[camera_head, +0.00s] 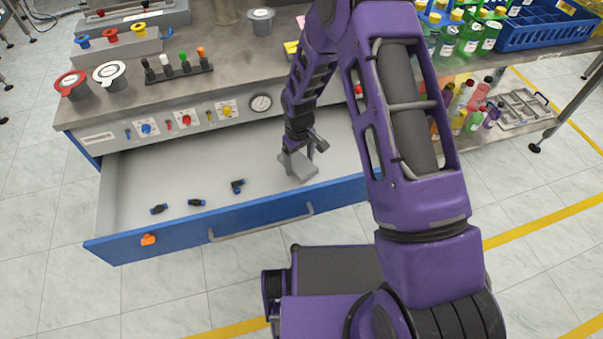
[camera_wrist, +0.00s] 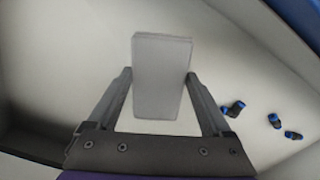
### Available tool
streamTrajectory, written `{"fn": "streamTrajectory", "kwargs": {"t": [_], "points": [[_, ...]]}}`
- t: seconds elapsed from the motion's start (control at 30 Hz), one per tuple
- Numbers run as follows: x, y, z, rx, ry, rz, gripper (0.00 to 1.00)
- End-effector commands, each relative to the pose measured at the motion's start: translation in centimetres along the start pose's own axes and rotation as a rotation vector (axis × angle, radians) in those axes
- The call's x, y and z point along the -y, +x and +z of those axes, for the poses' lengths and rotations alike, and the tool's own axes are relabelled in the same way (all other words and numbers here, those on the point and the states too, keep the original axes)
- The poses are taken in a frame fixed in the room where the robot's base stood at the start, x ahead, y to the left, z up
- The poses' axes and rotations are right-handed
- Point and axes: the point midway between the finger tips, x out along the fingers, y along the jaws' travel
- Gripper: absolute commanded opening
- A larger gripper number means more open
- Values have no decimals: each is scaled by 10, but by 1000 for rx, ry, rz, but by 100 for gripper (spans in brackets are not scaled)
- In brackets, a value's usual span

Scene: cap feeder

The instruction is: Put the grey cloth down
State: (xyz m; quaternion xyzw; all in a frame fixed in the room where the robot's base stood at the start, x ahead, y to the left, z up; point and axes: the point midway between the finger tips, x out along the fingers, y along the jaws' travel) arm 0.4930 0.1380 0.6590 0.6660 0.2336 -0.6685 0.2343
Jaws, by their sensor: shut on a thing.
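The grey cloth (camera_wrist: 161,80) is a folded, flat-looking block between my gripper's two fingers in the wrist view. It also shows in the head view as a grey piece (camera_head: 298,168) inside the open drawer. My gripper (camera_wrist: 160,92) is shut on it, with one finger against each side. In the head view my gripper (camera_head: 299,152) points down into the right part of the drawer (camera_head: 130,185). The cloth is low, close to the drawer floor; I cannot tell whether it touches it.
Several small black-and-blue fittings (camera_head: 238,186) lie in the drawer, left of the cloth. The drawer's blue front (camera_head: 235,222) has a handle and an orange latch. The worktop (camera_head: 235,65) above holds tubs and pegs. Drawer floor at the left back is bare.

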Motion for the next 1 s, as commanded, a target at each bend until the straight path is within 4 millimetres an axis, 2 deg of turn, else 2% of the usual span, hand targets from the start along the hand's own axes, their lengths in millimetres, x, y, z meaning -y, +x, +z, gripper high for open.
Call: {"fn": "streamTrajectory", "kwargs": {"t": [0.03,0.23,0.4,0.8,0.83,0.9,1.0], "points": [[0,7,0,1,0,0,39],[0,23,0,1,1,0,39],[0,47,0,0,1,0,39],[0,53,0,0,2,0,39],[0,53,0,0,2,0,87],[0,52,0,0,2,0,100],[0,52,0,0,2,0,100]]}}
